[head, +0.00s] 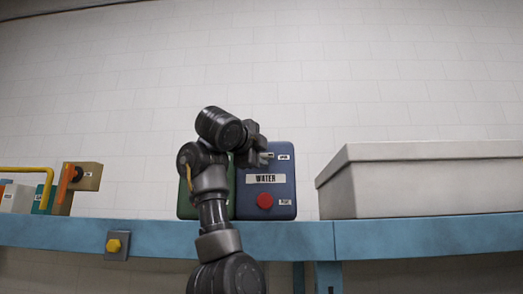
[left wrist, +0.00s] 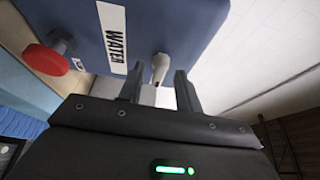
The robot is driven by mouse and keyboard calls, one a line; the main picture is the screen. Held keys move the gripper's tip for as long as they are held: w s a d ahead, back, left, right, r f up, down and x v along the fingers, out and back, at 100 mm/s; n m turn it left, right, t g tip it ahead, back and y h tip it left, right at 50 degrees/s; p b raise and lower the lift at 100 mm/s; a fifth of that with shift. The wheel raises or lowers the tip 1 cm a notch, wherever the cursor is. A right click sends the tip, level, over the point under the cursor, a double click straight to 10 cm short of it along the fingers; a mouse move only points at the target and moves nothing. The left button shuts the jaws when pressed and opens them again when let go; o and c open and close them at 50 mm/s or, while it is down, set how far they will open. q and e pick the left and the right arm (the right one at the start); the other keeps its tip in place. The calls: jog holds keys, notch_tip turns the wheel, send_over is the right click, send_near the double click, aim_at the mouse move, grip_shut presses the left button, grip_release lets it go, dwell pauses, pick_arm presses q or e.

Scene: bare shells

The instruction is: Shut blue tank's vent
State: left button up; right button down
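The blue tank (head: 283,182) stands on the blue shelf and carries a WATER label (head: 266,179) and a red knob (head: 265,200) low on its front. In the left wrist view the blue tank (left wrist: 185,22) fills the top, with the red knob (left wrist: 48,58) at left. A grey, tapered vent handle (left wrist: 160,66) sticks out of the tank face. My left gripper (left wrist: 158,72) is open, its fingers on either side of the handle's line. Contact cannot be told. In the head view my left gripper (head: 263,158) is at the tank's upper front, partly hiding the vent.
A green tank (head: 186,202) stands left of the blue one, partly behind my arm. A large pale grey box (head: 425,185) is at right. A yellow button box (head: 117,245) hangs on the blue shelf edge (head: 60,234). Yellow pipe (head: 25,169) and brown box (head: 87,176) are at left.

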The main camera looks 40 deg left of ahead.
pick_arm(q)
jog(key=shift+w, duration=0.1)
grip_shut()
jog(key=shift+f, duration=0.1)
jog(key=shift+a, duration=0.1)
